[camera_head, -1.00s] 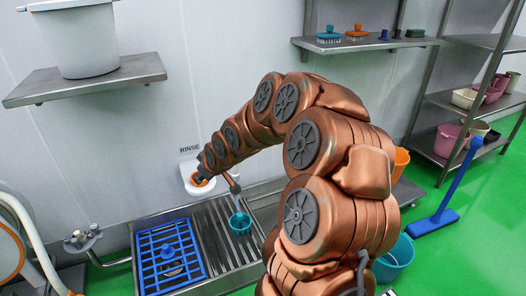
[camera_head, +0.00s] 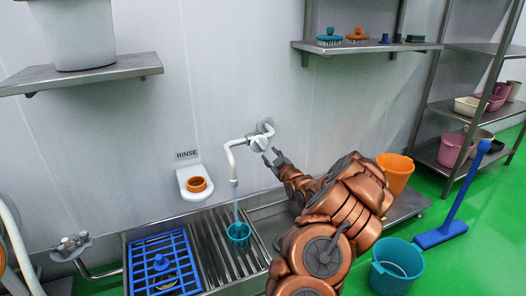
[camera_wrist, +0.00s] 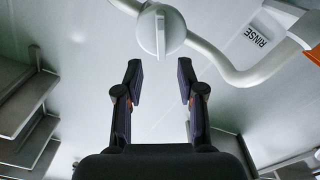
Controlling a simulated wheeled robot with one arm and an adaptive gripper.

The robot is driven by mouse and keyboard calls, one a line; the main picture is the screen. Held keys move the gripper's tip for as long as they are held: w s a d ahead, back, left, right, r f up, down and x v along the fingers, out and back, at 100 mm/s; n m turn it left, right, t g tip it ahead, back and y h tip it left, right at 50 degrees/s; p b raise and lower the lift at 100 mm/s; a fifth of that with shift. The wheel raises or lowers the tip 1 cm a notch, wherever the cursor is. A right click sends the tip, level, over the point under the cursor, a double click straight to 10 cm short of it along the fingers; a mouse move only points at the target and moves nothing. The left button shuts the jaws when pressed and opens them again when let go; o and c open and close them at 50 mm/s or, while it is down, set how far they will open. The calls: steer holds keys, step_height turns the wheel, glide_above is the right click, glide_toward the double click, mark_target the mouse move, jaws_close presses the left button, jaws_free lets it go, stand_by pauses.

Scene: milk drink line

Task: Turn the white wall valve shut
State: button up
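The white wall valve (camera_head: 260,143) is a round knob on a white pipe fixed to the wall. In the wrist view the knob (camera_wrist: 161,32) has a raised bar across its face and sits just ahead of my fingertips. My gripper (camera_head: 272,158) is open and empty beside the knob, a small gap from it. In the wrist view its two dark fingers (camera_wrist: 160,78) stand apart with nothing between them. Water runs from the spout (camera_head: 234,183) into a teal cup (camera_head: 238,232) on the slatted drainboard.
An orange ring (camera_head: 197,184) sits on a white wall holder under the RINSE sign. A blue rack (camera_head: 163,262) lies in the sink at left. A shelf (camera_head: 365,46) hangs above.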

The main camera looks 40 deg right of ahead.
mark_target(262, 146)
steer(key=b+x, duration=0.1)
steer(key=x, duration=0.4)
steer(key=shift+w+f, duration=0.15)
steer(key=shift+w, duration=0.05)
steer(key=shift+b+x, duration=0.35)
steer(key=shift+x, duration=0.7)
jaws_close()
